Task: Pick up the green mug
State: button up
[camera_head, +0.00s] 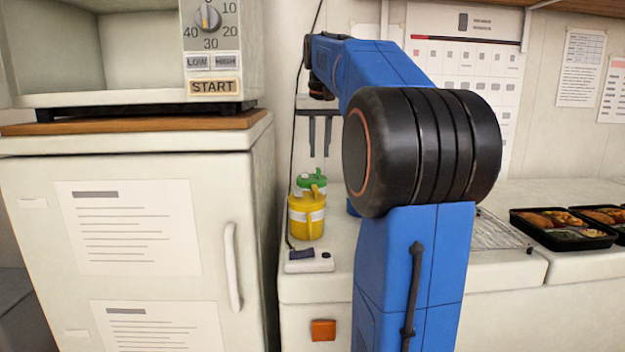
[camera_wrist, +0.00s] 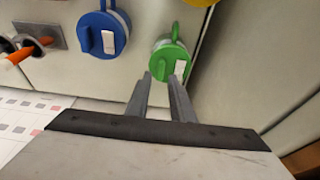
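The green mug (camera_head: 314,178) has a lid and a pale band and stands upright on the counter, partly hidden behind the yellow mug (camera_head: 307,216). In the wrist view the green mug (camera_wrist: 168,66) lies just beyond the fingertips, its handle toward the top. My gripper (camera_head: 320,155) points down above the green mug in the head view. Its two fingers are apart with nothing between them, and the gap also shows in the wrist view (camera_wrist: 160,78). I cannot tell the exact height of the fingertips above the lid.
A blue mug (camera_wrist: 101,34) stands left of the green one in the wrist view, with orange-handled items (camera_wrist: 20,54) further left. A white cabinet (camera_head: 130,230) rises close on the left. A power strip (camera_head: 309,262) lies at the counter's front. Food trays (camera_head: 556,243) sit at right.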

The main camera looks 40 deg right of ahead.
aim_at(318, 169)
jog(key=shift+w+x, duration=0.2)
jog(key=shift+x, duration=2.85)
jog(key=shift+r, duration=0.1)
jog(key=shift+c, duration=0.7)
grip_shut()
